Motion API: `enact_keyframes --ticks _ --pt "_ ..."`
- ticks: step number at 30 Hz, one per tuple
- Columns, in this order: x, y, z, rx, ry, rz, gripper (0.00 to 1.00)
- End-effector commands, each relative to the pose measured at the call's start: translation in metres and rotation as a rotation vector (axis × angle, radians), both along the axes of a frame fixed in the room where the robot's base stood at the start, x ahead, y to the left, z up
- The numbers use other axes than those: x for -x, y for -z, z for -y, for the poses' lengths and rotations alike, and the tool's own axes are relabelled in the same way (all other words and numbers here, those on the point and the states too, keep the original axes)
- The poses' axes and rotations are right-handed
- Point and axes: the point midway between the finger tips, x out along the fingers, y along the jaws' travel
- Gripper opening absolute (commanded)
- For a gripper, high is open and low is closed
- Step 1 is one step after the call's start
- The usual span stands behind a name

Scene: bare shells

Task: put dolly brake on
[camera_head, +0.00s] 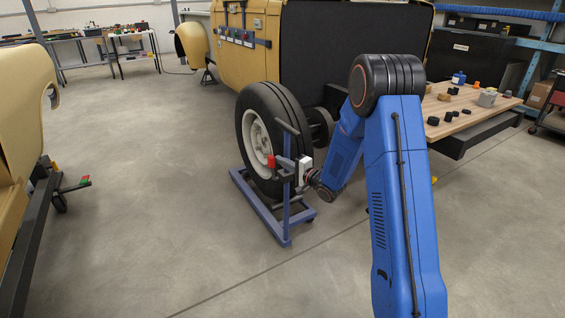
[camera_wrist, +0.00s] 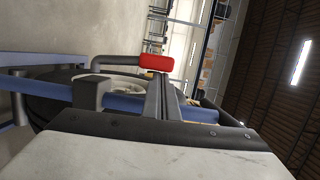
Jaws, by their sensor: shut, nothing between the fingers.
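The wheel dolly (camera_head: 285,226) is a blue frame standing on the floor with a large tyre (camera_head: 262,140) on it. A red grip (camera_head: 271,161) sits at the dolly's upright, beside the tyre. In the wrist view the red grip (camera_wrist: 156,62) is on the end of a dark bent bar and lies level, across the picture. My gripper (camera_head: 287,177) is at the upright, just right of and slightly below the red grip, shut and empty. Whether it touches the bar or the upright I cannot tell. The lower part of the lever is hidden.
A tan vehicle shell (camera_head: 261,58) with a dark panel stands behind the dolly. A wooden-topped table (camera_head: 470,124) with small parts is on the right. Another tan shell (camera_head: 20,115) is at the left. The floor left of the dolly is clear.

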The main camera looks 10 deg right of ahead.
Motion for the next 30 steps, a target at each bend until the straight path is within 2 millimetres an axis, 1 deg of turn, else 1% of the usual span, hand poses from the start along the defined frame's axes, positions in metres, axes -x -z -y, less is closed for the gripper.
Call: enact_keyframes --ticks 5,14,20,30 --pt "0.004 0.000 -0.011 0.084 -0.002 0.029 0.00" --pt "0.012 0.006 -0.037 0.329 -0.003 0.107 0.00" --pt "0.018 0.015 -0.055 0.511 -0.003 0.167 0.00" --pt "0.026 0.038 -0.080 0.818 -0.004 0.265 0.00"
